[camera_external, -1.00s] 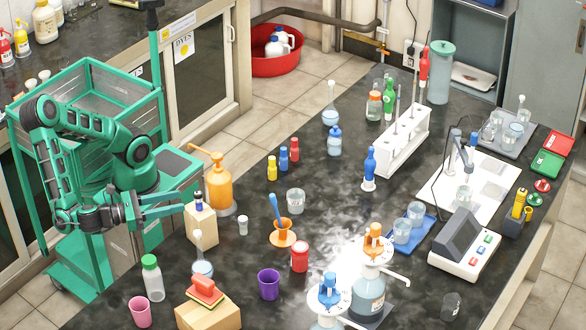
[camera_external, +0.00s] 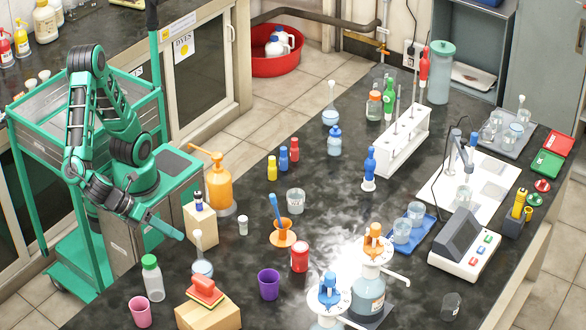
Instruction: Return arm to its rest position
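My green arm rises from its base at the left, beside the bench, with its elbow up and its forearm hanging down. My gripper (camera_external: 170,231) points down and to the right, in front of the cardboard-coloured box (camera_external: 201,226) with a small dark bottle on it. The fingers look like one bar from this side, so the gap between them is hidden. I see no object at the fingertips.
A white bottle with a green cap (camera_external: 152,278) and a pink cup (camera_external: 140,311) stand below my gripper at the bench's near left. An orange pump bottle (camera_external: 219,185) stands behind the box. The bench (camera_external: 330,220) carries much glassware.

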